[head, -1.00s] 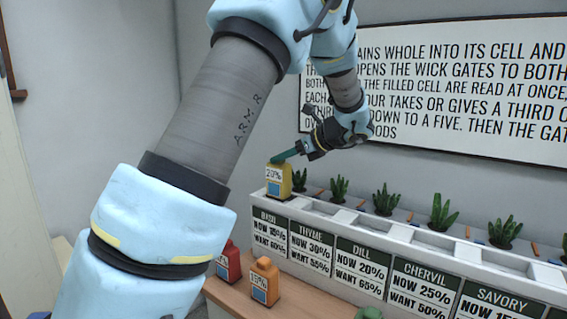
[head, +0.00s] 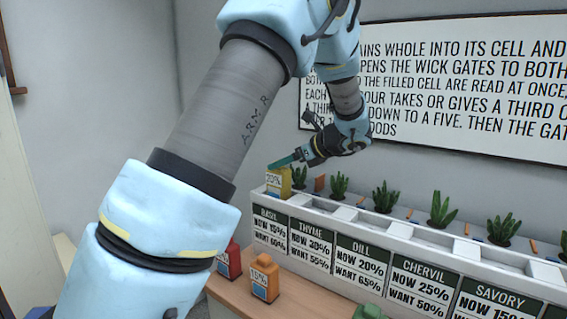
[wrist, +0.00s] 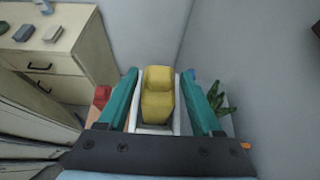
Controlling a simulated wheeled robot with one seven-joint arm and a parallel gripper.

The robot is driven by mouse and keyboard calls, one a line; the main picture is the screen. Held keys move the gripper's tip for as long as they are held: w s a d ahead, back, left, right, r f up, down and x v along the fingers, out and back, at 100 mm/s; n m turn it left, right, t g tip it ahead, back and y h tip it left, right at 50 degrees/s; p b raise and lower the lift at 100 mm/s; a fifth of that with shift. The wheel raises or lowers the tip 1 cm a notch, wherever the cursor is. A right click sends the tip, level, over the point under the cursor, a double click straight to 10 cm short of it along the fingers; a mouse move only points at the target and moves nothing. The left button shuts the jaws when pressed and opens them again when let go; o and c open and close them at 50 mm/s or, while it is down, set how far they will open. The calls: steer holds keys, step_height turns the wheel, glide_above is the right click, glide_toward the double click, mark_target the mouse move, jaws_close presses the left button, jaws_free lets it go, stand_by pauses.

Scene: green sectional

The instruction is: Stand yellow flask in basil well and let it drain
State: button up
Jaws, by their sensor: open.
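The yellow flask (head: 278,182), with a 20% label, stands upright in the basil well at the left end of the white planter (head: 401,236). Its lower part is hidden behind the planter's front wall. The basil panel (head: 268,228) is below it. My gripper (head: 285,161) is at the flask's top. In the wrist view my gripper (wrist: 160,75) is open, with a teal finger on each side of the flask (wrist: 158,100) and gaps showing. The white well rim (wrist: 155,130) shows around the flask's near end.
A red flask (head: 229,261) and an orange flask (head: 264,278) stand on the wooden counter before the planter. A green object (head: 369,312) is at the bottom edge. Plants (head: 339,186) line the planter's back. An orange tab (head: 319,183) stands right of the flask. A wall sign hangs behind.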

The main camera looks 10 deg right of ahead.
steer(key=shift+r, duration=0.2)
steer(key=b+v, duration=0.3)
steer(key=v, duration=0.9)
steer(key=s+a+f+n+g+h, duration=0.25)
steer(key=a+f+n, duration=0.3)
steer(key=a, duration=0.35)
steer(key=s+a+f+n+g+h, duration=0.1)
steer(key=a+f+n+g, duration=0.35)
steer(key=a+f, duration=0.35)
steer(key=s+a+f+n+h, duration=0.5)
steer(key=s+a+n, duration=0.6)
steer(key=n, duration=0.5)
steer(key=shift+f, duration=0.55)
